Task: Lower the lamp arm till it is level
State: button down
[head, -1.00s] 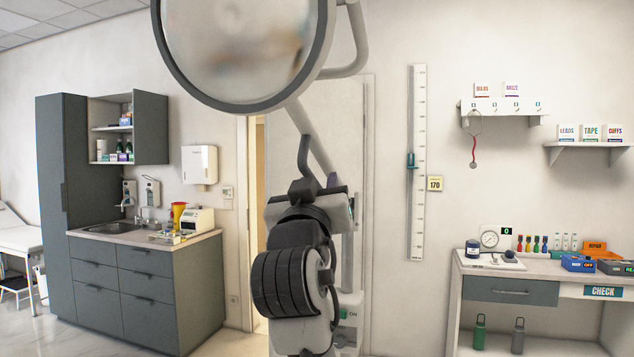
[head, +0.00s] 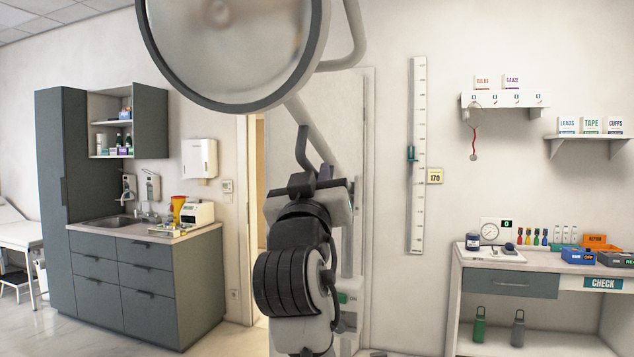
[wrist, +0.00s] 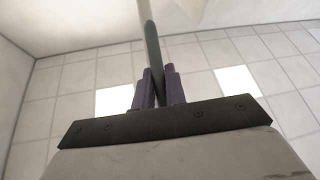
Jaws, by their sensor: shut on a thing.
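The lamp's big round head (head: 235,45) fills the top left-centre of the head view, its upper part cut off. A pale curved bracket (head: 357,40) runs at its right side. The pale lamp arm (head: 312,130) slants from under the head down to the right, clearly tilted; its lower end is hidden behind my gripper and wrist. A dark grey bar (head: 302,150) rises just above my gripper. In the wrist view the purple fingers of my gripper (wrist: 159,90) are closed around a dark bar (wrist: 152,48), which runs up toward a pale part.
A grey cabinet with a sink (head: 120,222) stands at left. A counter (head: 510,264) with small items stands at right, below wall shelves (head: 505,105). A height ruler (head: 417,230) hangs on the wall. Floor between cabinet and counter is partly hidden by my arm.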

notch_tip(320, 180, down, 10)
jog(key=n+t+y+b, duration=0.1)
jog(key=t+b, duration=0.3)
jog(key=b, duration=0.7)
jog(key=shift+n+t+b, duration=0.35)
jog(key=shift+n+t, duration=0.05)
jog(key=shift+n, duration=0.1)
jog(key=shift+w, duration=0.15)
jog(key=c, duration=1.5)
grip_release()
jog(key=shift+o, duration=0.2)
jog(key=b+v, duration=0.4)
jog(key=v, duration=0.9)
jog(key=shift+s+f, duration=0.25)
jog(key=shift+s, duration=0.1)
jog(key=shift+a, duration=0.1)
